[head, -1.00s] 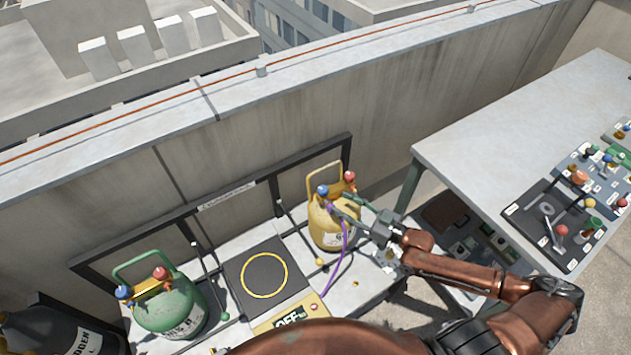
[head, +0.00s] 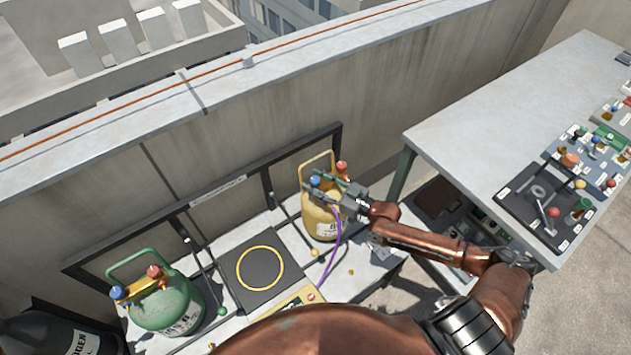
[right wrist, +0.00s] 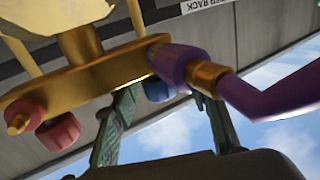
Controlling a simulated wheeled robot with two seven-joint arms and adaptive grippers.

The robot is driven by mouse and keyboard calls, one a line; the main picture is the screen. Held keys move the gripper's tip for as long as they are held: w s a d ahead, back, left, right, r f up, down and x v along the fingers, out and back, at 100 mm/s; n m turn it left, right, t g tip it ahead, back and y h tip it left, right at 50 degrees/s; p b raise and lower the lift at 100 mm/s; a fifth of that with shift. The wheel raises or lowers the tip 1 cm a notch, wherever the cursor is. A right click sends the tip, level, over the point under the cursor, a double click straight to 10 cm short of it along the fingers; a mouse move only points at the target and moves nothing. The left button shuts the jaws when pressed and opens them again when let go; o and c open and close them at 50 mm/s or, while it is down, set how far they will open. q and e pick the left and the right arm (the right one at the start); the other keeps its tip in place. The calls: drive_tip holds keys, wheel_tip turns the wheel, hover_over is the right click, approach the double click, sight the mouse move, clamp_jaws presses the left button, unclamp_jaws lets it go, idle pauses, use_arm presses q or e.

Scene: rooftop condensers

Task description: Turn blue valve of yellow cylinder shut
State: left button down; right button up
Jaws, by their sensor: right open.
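The yellow cylinder (head: 322,225) stands upright on the bench with its yellow handle. Its blue valve (head: 315,181) is at the left of its top and its red valve (head: 342,166) at the right. My right gripper (head: 322,182) is open at the blue valve. In the right wrist view, upside down, the blue valve (right wrist: 157,91) shows between the two green fingers, partly behind the purple hose end (right wrist: 170,62). I cannot tell whether the fingers touch it. A red valve (right wrist: 58,132) is to the left, outside the fingers. My left gripper is out of view.
A purple hose (head: 336,250) hangs from the yellow cylinder. A green cylinder (head: 167,305) with blue and red valves stands at left. A black plate with a yellow ring (head: 259,268) lies between. A grey table (head: 480,130) with tools stands at right.

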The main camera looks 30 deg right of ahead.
drive_tip(key=shift+c, duration=0.5)
clamp_jaws()
drive_tip(key=shift+r+p, duration=0.15)
drive_tip(key=shift+p, duration=0.3)
drive_tip(key=m+t+h+p, duration=0.1)
drive_tip(key=h+p, duration=0.3)
drive_tip(key=p, duration=0.4)
drive_tip(key=m+t+h+p, duration=0.1)
drive_tip(key=m+h+p, duration=0.3)
drive_tip(key=p, duration=0.4)
drive_tip(key=shift+a+m+t+p, duration=0.15)
drive_tip(key=shift+m+t+p, duration=0.15)
drive_tip(key=shift+t+p, duration=0.1)
use_arm(q)
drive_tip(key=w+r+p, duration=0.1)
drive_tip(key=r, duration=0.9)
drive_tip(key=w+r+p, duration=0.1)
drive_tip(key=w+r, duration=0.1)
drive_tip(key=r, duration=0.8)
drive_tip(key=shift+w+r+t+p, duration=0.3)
drive_tip(key=shift+p, duration=0.05)
use_arm(e)
drive_tip(key=shift+m+h, duration=1.1)
drive_tip(key=shift+h, duration=0.8)
drive_tip(key=shift+o, duration=0.5)
unclamp_jaws()
